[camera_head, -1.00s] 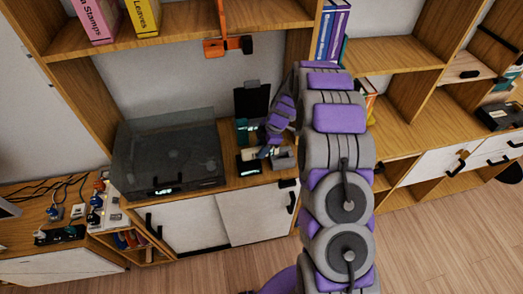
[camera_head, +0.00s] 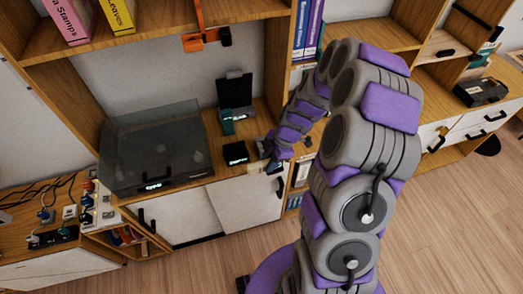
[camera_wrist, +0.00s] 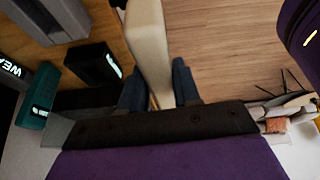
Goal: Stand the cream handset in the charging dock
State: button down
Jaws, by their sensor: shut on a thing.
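The cream handset (camera_wrist: 148,45) is between the two dark fingers of my gripper (camera_wrist: 158,88) in the wrist view, which are shut on it. Its long body runs up and out of the top of that view. In the head view my gripper (camera_head: 269,153) is at the front edge of the counter, and only a small pale part of the handset (camera_head: 275,168) shows. A small black box with a lit face (camera_head: 235,153) stands on the counter just left of my gripper; it also shows in the wrist view (camera_wrist: 92,68). I cannot tell for sure whether it is the charging dock.
A turntable with a smoky lid (camera_head: 152,155) fills the counter's left. A black stand (camera_head: 235,90) with a teal device (camera_head: 228,126) is behind the black box. An orange bracket (camera_head: 206,39) hangs above. Open floor (camera_head: 440,215) lies to the right.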

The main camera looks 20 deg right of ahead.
jog(key=shift+s+d, duration=0.1)
jog(key=shift+s, duration=0.6)
jog(key=shift+w, duration=0.1)
jog(key=shift+w+a+f+b, duration=0.65)
jog(key=shift+w+f, duration=0.1)
jog(key=shift+w, duration=1.8)
jog(key=shift+w+a+f+b, duration=0.65)
jog(key=shift+w+f, duration=0.15)
jog(key=shift+w, duration=1.8)
jog(key=shift+w+a+f+b, duration=0.55)
jog(key=shift+w+a+f, duration=0.15)
jog(key=shift+w, duration=1.85)
jog(key=shift+f, duration=0.2)
jog(key=c, duration=0.8)
grip_release()
